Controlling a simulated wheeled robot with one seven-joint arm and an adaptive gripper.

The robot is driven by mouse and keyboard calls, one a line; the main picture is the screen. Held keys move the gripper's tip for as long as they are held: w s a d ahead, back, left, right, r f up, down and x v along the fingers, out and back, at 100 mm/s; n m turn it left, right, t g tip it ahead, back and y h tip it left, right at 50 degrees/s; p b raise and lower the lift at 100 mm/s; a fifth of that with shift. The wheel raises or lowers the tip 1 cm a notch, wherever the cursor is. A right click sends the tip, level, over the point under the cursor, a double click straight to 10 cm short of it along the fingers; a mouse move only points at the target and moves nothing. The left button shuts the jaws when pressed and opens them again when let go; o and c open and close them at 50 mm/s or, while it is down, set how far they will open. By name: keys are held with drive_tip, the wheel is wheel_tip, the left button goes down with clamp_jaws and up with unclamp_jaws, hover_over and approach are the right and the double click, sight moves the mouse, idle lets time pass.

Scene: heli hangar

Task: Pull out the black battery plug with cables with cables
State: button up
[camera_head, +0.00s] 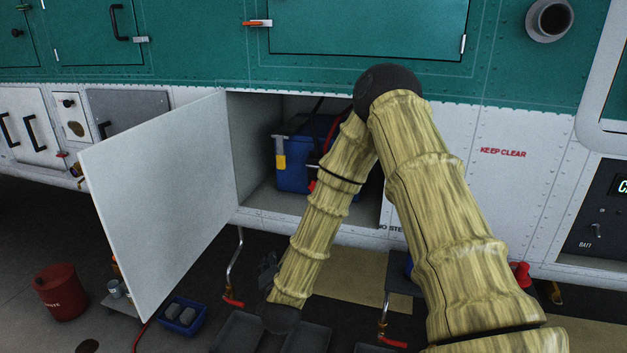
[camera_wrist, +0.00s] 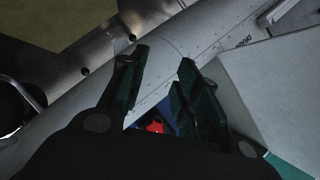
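A blue battery (camera_head: 292,178) with a yellow handle or latch (camera_head: 279,153) sits inside an open compartment (camera_head: 262,205) in the helicopter's side. Black and red cables (camera_head: 331,128) run behind and beside it, partly covered by my arm. I cannot make out the black plug clearly. My gripper (camera_head: 268,272) is low, outside and below the compartment, apart from the battery. In the wrist view my gripper (camera_wrist: 162,60) has its two fingers apart with nothing held between the tips. Small patches of blue and red (camera_wrist: 155,127) show between the finger bases.
The white compartment door (camera_head: 165,200) stands swung open to the left. Below are a blue bin (camera_head: 181,316) with grey items, a red bucket (camera_head: 60,292) and red-tipped steps or legs (camera_head: 234,270). My arm hides the compartment's right part.

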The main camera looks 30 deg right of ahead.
drive_tip(key=w+d+r+m+h+b, duration=0.1)
drive_tip(key=w+d+r+m+h, duration=0.15)
drive_tip(key=r, duration=0.25)
drive_tip(key=w+d+r+m+h+b, duration=0.1)
drive_tip(key=d+r+m+h, duration=0.1)
drive_tip(key=d+r+m, duration=0.25)
drive_tip(key=m+g+h+b, duration=0.1)
drive_tip(key=m+h, duration=0.4)
drive_tip(key=m, duration=0.1)
approach(315, 167)
drive_tip(key=x, duration=1)
drive_tip(key=shift+w+d+p, duration=0.2)
drive_tip(key=shift+w+p, duration=0.05)
drive_tip(key=shift+p, duration=0.05)
drive_tip(key=shift+c, duration=0.2)
clamp_jaws()
